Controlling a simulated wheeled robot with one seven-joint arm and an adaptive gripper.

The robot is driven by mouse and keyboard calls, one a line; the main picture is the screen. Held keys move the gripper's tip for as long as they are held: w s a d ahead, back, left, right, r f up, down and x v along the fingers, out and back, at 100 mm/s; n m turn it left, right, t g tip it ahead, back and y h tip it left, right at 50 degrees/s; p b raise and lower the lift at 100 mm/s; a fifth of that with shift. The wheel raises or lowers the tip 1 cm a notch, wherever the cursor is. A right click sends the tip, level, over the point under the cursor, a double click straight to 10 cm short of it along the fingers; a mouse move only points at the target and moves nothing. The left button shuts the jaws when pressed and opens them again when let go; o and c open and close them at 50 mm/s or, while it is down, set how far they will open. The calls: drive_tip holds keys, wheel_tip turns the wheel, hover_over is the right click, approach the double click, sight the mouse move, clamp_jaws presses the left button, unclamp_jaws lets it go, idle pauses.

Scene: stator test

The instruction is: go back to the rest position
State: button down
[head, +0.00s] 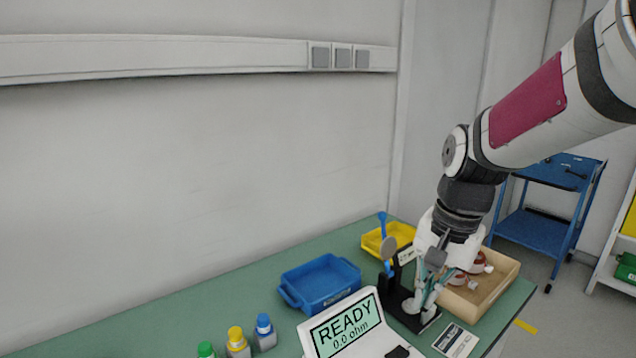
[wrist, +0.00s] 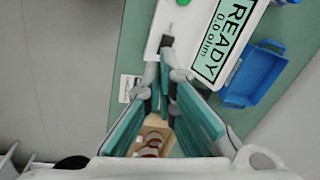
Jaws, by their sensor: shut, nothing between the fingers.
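My gripper (head: 428,292) points down over the right part of the green bench, beside a black stand (head: 402,312). Its teal-padded fingers are shut with nothing held, and they also show in the wrist view (wrist: 160,65). A white tester (head: 345,325) stands to the left of the gripper and its screen reads READY, 0.0 ohm. It also shows at the top of the wrist view (wrist: 190,25). The gripper partly hides the stand and a wooden box (head: 507,283) with reddish-brown and white parts in it.
A blue bin (head: 320,284) and a yellow tray (head: 378,240) are at the back of the bench. Several bottles with coloured caps (head: 238,340) stand at the front left. A printed card (head: 455,341) lies by the right edge. A blue trolley (head: 540,230) stands beyond.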

drive_tip(key=s+r+n+t, duration=0.1)
drive_tip(key=s+r+n, duration=0.1)
drive_tip(key=s, duration=0.7)
drive_tip(key=s+d+r+n+t+h, duration=0.1)
drive_tip(key=s+r+n+t, duration=0.1)
drive_tip(key=s+n, duration=0.3)
drive_tip(key=s+r, duration=0.1)
drive_tip(key=s, duration=0.3)
drive_tip(key=shift+s+r+n, duration=0.2)
drive_tip(key=shift+n, duration=0.1)
